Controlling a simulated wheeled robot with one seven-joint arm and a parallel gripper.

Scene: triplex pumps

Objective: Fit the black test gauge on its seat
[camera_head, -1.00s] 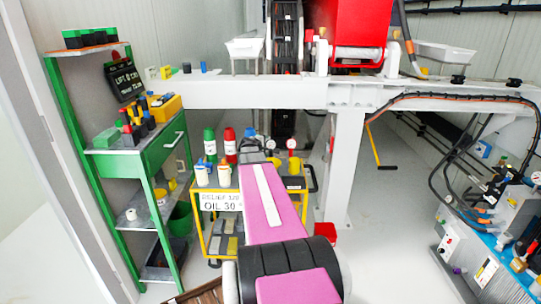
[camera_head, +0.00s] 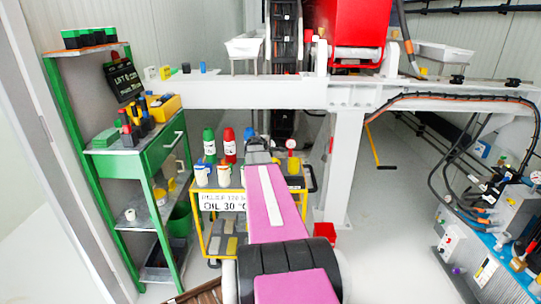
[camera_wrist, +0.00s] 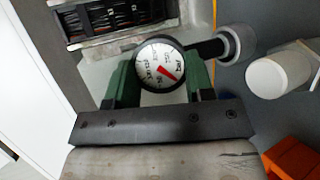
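The black test gauge (camera_wrist: 161,66) has a black rim, a white dial marked in bar and a red needle. In the wrist view it sits between the two green fingers of my gripper (camera_wrist: 161,84). The fingers flank its body closely on both sides; whether they press on it is hard to see. A black stem runs from it to the right, towards a grey round fitting (camera_wrist: 238,44); whether the two are joined is unclear. In the head view my gripper (camera_head: 259,143) is over the back of the yellow cart (camera_head: 205,240). I cannot pick out the seat.
Green and red bottles (camera_head: 209,146) and white containers (camera_head: 201,176) stand on the cart left of my gripper. A yellow-and-red item (camera_head: 291,143) is close on the right. A white frame post (camera_head: 343,170) rises right of the cart. A green shelf (camera_head: 105,155) stands at left.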

